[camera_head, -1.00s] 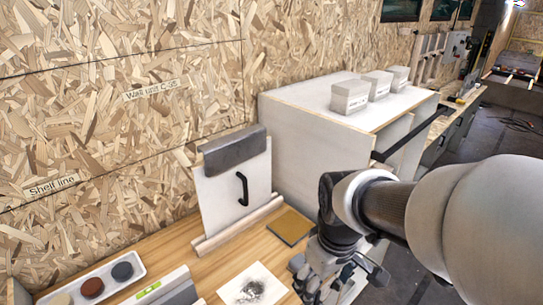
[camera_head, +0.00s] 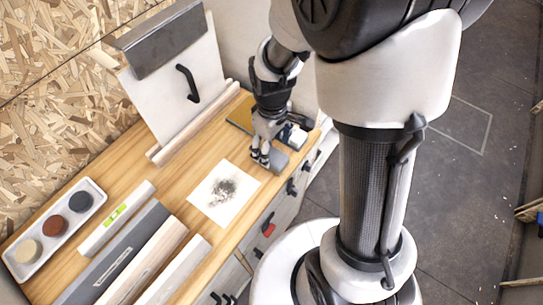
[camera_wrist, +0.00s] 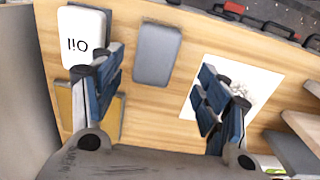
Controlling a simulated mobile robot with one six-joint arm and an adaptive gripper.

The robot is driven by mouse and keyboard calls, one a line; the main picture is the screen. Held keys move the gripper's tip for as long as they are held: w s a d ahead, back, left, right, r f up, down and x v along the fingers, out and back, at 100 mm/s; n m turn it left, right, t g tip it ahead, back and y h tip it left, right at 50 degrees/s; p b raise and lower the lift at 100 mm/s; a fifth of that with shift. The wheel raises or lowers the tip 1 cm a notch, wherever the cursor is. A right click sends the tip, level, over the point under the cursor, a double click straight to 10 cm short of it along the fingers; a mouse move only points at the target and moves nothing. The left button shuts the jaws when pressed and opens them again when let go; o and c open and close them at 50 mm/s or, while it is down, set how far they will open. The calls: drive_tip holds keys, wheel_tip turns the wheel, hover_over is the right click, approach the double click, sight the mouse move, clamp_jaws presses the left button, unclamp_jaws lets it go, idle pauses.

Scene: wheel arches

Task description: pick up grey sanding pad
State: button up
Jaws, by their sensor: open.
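The grey sanding pad (camera_wrist: 157,55) is a small rounded grey block lying flat on the wooden bench, shown whole in the wrist view. In the head view the pad (camera_head: 279,161) is partly hidden behind my fingers near the bench's front edge. My gripper (camera_head: 262,163) points down beside it. In the wrist view my gripper (camera_wrist: 158,76) is open and empty, its blue-padded fingers spread to either side of the pad's near end. I cannot tell the height of the fingertips above the bench.
A white block marked "Oil" (camera_wrist: 84,37) lies left of the pad in the wrist view. An ochre sheet (camera_head: 239,113) lies behind my gripper. A white sheet with dark dust (camera_head: 206,204) lies left of it. A tray with round pucks (camera_head: 24,271) and long bars (camera_head: 116,256) fill the bench's left.

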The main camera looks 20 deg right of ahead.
sight(273, 155)
drive_tip(key=shift+w+d+f+b, duration=0.15)
drive_tip(key=shift+f+b, duration=0.5)
drive_tip(key=shift+f, duration=0.9)
drive_tip(key=shift+w+d+f+b, duration=0.1)
drive_tip(key=shift+f+b, duration=0.5)
drive_tip(key=shift+f, duration=0.95)
drive_tip(key=shift+r, duration=0.1)
drive_tip(key=shift+c, duration=0.2)
drive_tip(key=c, duration=1.1)
drive_tip(key=shift+r, duration=0.1)
wheel_tip(273, 155, up, 20)
drive_tip(key=p, duration=0.6)
drive_tip(key=shift+p, duration=0.3)
